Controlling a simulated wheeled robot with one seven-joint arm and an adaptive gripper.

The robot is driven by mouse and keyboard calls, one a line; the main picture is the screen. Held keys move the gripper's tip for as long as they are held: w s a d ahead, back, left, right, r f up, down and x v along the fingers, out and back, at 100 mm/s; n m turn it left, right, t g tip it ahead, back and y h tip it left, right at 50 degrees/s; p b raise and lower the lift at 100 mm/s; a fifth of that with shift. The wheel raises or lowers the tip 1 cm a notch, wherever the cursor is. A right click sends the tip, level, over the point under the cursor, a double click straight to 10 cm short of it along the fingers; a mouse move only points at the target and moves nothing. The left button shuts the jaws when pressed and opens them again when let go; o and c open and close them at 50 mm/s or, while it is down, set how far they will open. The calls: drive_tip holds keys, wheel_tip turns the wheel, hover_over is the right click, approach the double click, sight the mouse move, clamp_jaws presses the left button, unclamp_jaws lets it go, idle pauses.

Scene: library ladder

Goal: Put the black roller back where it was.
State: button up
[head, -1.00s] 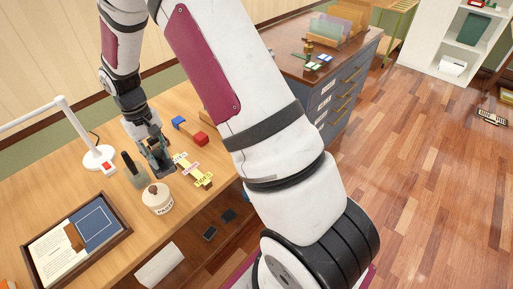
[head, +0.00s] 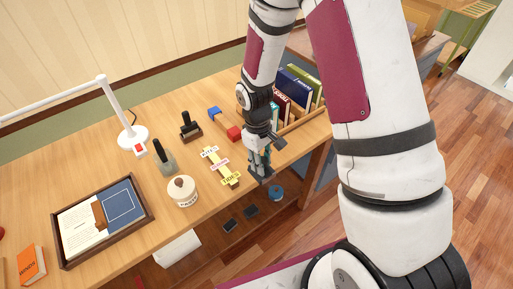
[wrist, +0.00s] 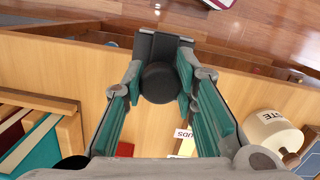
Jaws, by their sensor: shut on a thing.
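My gripper (head: 262,172) hangs over the front edge of the wooden desk (head: 130,245), right of the yellow label strip. In the wrist view its teal-padded fingers (wrist: 158,85) are closed on a dark object, the black roller (wrist: 158,83). I see its round black end between the fingers and a dark grey block beyond it. In the head view the fingers mostly hide it. Two other dark-handled tools stand upright on the desk: one with a black base (head: 190,128) at the back, and one with a grey base (head: 165,158) nearer the jar.
A white paste jar (head: 183,192), yellow label strip (head: 221,167) and blue-and-red block (head: 224,123) lie left of my gripper. A book rack (head: 303,120) stands to the right. A lamp (head: 132,137) and framed tray (head: 65,260) are further left. A blue round item (head: 277,192) sits below.

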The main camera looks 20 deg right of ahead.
drive_tip(key=shift+w+d+f+p, duration=0.15)
drive_tip(key=shift+w+f, duration=0.6)
drive_tip(key=shift+w, duration=0.9)
drive_tip(key=shift+w+d+f+p, duration=0.1)
drive_tip(key=shift+w+d+f, duration=0.4)
drive_tip(key=shift+w, duration=1.2)
drive_tip(key=shift+w+f+p, duration=0.1)
drive_tip(key=shift+w+f, duration=0.85)
drive_tip(key=shift+w, duration=0.7)
drive_tip(key=shift+f, duration=0.1)
drive_tip(key=o, duration=1)
